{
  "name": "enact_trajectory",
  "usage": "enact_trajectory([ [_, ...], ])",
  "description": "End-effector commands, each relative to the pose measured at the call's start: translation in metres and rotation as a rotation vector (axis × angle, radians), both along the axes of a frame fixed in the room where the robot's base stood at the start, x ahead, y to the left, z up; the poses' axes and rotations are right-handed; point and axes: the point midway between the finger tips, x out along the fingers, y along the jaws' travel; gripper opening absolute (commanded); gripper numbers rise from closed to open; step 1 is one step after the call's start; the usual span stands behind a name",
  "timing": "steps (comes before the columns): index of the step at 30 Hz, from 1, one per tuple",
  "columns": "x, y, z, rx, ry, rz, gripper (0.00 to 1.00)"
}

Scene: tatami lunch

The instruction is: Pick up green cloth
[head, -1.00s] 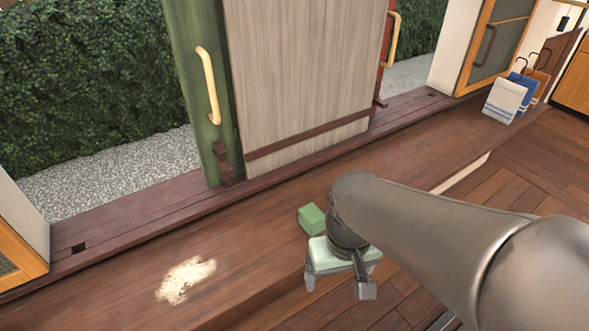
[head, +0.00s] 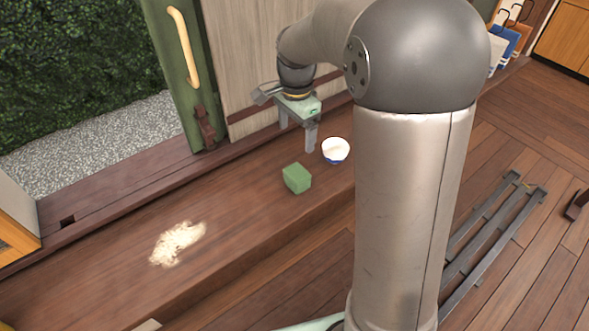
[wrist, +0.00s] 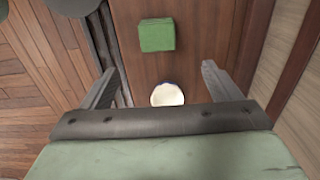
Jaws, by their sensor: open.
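The green cloth (head: 297,179) is a small green block-like shape lying on the raised wooden step. In the wrist view the green cloth (wrist: 157,35) lies beyond the fingertips, near the top of the picture. My gripper (head: 297,138) is open and empty, above the step, behind and beside the cloth and apart from it. In the wrist view my gripper (wrist: 158,70) has its two fingers spread wide, with nothing between them touching either finger.
A white bowl with a blue base (head: 336,150) stands on the step close to my gripper; it also shows in the wrist view (wrist: 167,95). A pale spill (head: 178,243) lies on the step at left. A green door post (head: 185,80) and wooden panel stand behind.

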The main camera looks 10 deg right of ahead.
Motion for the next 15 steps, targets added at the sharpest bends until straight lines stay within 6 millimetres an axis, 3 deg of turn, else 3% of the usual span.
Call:
enact_trajectory([
  [15, -0.002, 0.000, -0.102, 0.002, 0.004, 0.002, 0.84],
])
